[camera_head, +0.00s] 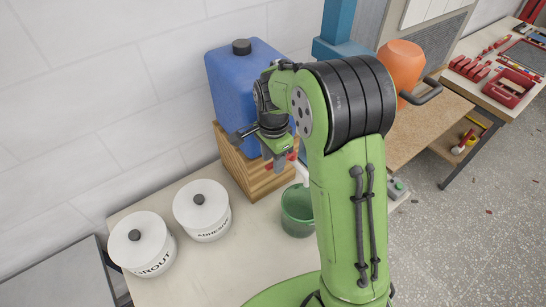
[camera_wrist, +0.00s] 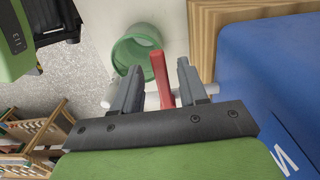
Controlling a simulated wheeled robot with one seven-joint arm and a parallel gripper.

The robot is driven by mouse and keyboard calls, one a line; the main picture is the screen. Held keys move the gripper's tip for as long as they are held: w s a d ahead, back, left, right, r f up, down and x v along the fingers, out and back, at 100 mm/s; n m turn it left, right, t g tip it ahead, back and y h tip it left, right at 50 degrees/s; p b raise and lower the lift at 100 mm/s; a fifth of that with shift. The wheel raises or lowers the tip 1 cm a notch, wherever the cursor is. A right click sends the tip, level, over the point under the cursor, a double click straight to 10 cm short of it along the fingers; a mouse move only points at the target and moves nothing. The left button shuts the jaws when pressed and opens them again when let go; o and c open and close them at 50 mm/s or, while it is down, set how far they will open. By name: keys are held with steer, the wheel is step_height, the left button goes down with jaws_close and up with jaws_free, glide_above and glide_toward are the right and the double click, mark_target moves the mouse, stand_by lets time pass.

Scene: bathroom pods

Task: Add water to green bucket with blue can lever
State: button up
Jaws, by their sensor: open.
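The blue can (camera_head: 240,90) stands on a wooden stand (camera_head: 232,165). Its red lever (camera_head: 290,157) is at the front beside my gripper (camera_head: 274,158). In the wrist view, the red lever (camera_wrist: 160,78) is between the two grey fingers of my gripper (camera_wrist: 160,67), which are apart, with gaps on both sides. A white spout (camera_head: 302,174) runs just beyond the lever, over the green bucket (camera_head: 297,210). The bucket also shows in the wrist view (camera_wrist: 138,48). My arm hides part of the can and the bucket's right side. I cannot tell whether water flows.
White grout (camera_head: 142,245) and adhesive (camera_head: 203,211) tubs stand to the left on the pale table (camera_head: 235,265). An orange container (camera_head: 402,62) stands behind my arm. A workbench with red tools (camera_head: 503,87) is at the far right.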

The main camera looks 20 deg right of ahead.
jaws_close()
stand_by(0.4)
steer(key=s+n, duration=0.1)
steer(key=n, duration=0.1)
steer(key=d+n+b, duration=0.1)
steer(key=s+n+b, duration=0.1)
steer(key=n, duration=0.1)
steer(key=shift+s+d+n, duration=0.3)
steer(key=shift+d, duration=0.05)
jaws_free()
